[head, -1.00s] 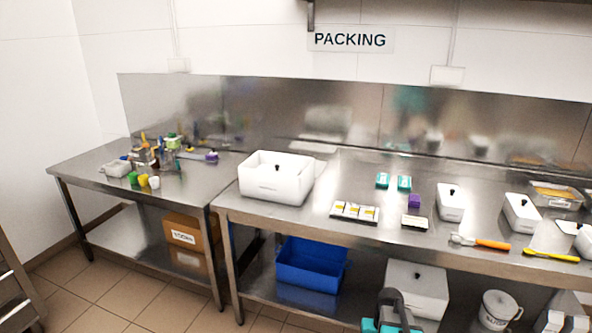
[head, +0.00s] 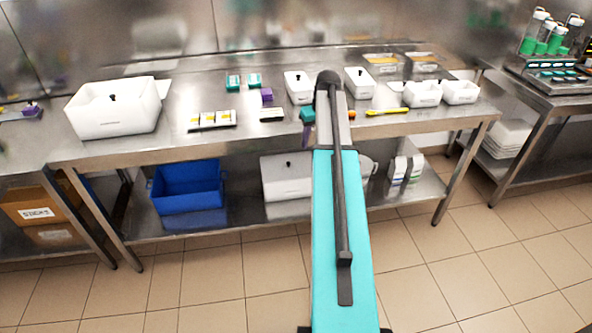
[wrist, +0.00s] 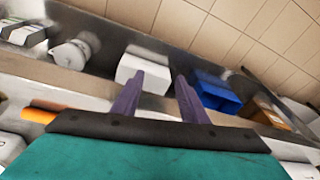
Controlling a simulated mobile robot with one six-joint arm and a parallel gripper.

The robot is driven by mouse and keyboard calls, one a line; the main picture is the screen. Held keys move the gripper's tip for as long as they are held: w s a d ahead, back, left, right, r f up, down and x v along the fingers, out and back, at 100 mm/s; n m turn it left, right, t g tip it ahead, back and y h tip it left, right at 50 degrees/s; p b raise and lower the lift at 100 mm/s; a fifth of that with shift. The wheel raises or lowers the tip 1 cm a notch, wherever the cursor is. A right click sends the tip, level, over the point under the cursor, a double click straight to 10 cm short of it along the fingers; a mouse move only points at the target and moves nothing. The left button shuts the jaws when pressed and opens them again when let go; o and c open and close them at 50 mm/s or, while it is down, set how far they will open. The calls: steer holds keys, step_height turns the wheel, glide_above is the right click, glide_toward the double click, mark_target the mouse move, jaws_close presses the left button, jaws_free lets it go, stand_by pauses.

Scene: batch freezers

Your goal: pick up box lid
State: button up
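Several white boxes with black knobs are in view; I cannot tell which lid the task means. A large white box (head: 115,112) stands on the table at the left with a black knob inside its rim. A smaller white box with a knob (head: 298,87) and another (head: 359,82) stand near my arm. A white lidded box (head: 286,178) sits on the lower shelf and shows in the wrist view (wrist: 146,68). My gripper (wrist: 158,78) is open, its purple fingers apart with nothing between them. In the head view my arm mostly hides it.
A blue crate (head: 187,190) sits on the lower shelf. Purple (head: 267,95) and teal boxes (head: 233,82), a yellow-handled tool (head: 386,112) and white tubs (head: 422,94) are on the steel table (head: 180,143). The tiled floor (head: 200,288) in front is clear.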

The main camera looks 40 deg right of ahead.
steer(key=d+r+n, duration=0.3)
steer(key=r, duration=0.5)
steer(key=s+d+r+n, duration=0.1)
steer(key=d+r+n, duration=0.2)
steer(key=r, duration=0.5)
steer(key=shift+d+r+n+y+b, duration=0.15)
steer(key=shift+d+n+y+b, duration=0.2)
steer(key=shift+d, duration=0.45)
steer(key=shift+c, duration=1.1)
steer(key=shift+s, duration=0.15)
